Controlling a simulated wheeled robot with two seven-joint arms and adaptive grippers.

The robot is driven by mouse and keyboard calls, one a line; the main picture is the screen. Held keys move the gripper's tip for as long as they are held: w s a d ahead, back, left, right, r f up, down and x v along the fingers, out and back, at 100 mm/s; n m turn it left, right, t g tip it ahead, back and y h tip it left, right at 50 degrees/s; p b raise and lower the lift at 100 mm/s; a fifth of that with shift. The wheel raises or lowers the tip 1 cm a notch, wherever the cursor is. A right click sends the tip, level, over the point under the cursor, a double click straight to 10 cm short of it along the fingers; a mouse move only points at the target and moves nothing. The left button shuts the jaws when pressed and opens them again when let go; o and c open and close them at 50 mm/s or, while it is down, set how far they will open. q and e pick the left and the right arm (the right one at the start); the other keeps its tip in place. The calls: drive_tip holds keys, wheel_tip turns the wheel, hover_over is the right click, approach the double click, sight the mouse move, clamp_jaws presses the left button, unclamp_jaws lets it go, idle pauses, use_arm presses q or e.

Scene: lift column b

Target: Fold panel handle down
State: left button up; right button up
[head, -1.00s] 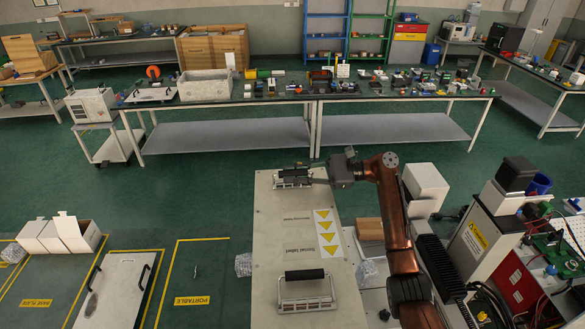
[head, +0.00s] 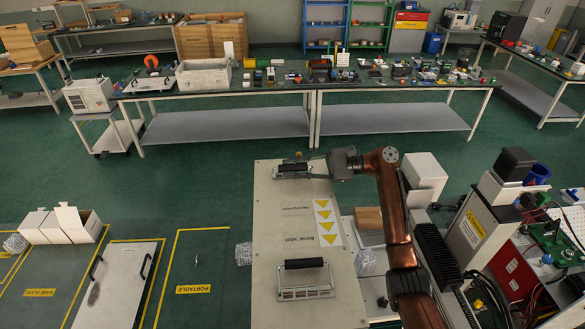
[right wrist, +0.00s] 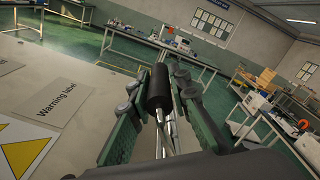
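The white panel (head: 275,225) lies flat in the middle of the head view, with two black-gripped handles on metal frames. The far handle (head: 293,168) is at the panel's far end, and the near handle (head: 304,264) is toward the front. My right gripper (head: 308,167) reaches in from the right at the far handle. In the right wrist view, the black grip of the far handle (right wrist: 159,88) stands between the two fingers of my right gripper (right wrist: 157,86). The fingers look apart, with a gap on the left of the grip. My left gripper is not seen.
Yellow warning triangles and labels (head: 328,222) are on the panel's right part. A flat panel (head: 118,285) and white boxes (head: 62,225) are on the floor at left. Red and white equipment (head: 505,265) stands at right. A long cluttered bench (head: 320,85) is behind, with clear green floor before it.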

drive_tip(key=o, duration=0.4)
drive_tip(key=d, duration=1.2)
